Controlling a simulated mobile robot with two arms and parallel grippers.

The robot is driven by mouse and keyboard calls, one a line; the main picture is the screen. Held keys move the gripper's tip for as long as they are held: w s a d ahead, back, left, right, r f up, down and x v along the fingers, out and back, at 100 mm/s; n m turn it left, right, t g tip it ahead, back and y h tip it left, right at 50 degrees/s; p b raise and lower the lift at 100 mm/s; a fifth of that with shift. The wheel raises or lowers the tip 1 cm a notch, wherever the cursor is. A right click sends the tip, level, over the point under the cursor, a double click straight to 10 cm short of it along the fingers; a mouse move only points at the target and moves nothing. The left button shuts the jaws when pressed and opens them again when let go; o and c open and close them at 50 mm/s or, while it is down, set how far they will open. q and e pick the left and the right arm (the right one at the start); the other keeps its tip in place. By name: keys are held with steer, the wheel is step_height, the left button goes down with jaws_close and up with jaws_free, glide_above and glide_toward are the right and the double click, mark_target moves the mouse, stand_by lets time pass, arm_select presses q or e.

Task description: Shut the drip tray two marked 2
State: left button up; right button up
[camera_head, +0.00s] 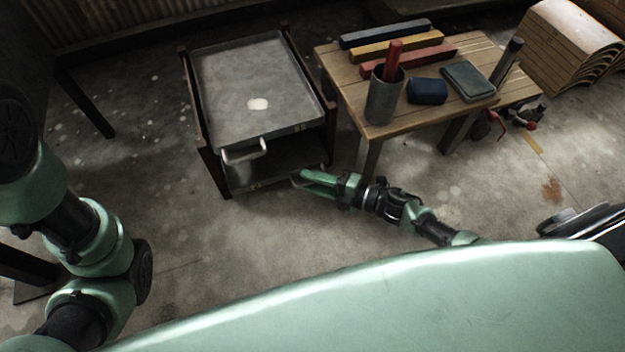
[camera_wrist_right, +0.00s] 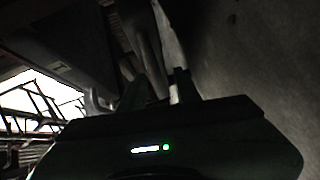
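A grey metal tray (camera_head: 235,75) with a pale patch on it sits in a dark brown frame (camera_head: 333,130). My right gripper (camera_head: 298,181) is low in front of the frame's near side, right of and below the handle. Its fingers show apart in the right wrist view (camera_wrist_right: 160,88), with nothing clearly held. My left arm shows at the left of the head view; its gripper is out of view.
A wooden table (camera_head: 400,125) stands right of the frame, with coloured bars, a grey cup (camera_head: 383,98), a blue block and a dark pad on it. Stacked brown curved panels (camera_head: 570,45) stand at the top right.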

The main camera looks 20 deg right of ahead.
steer(key=p+v, duration=0.3)
steer(key=v, duration=0.5)
steer(key=shift+w, duration=0.1)
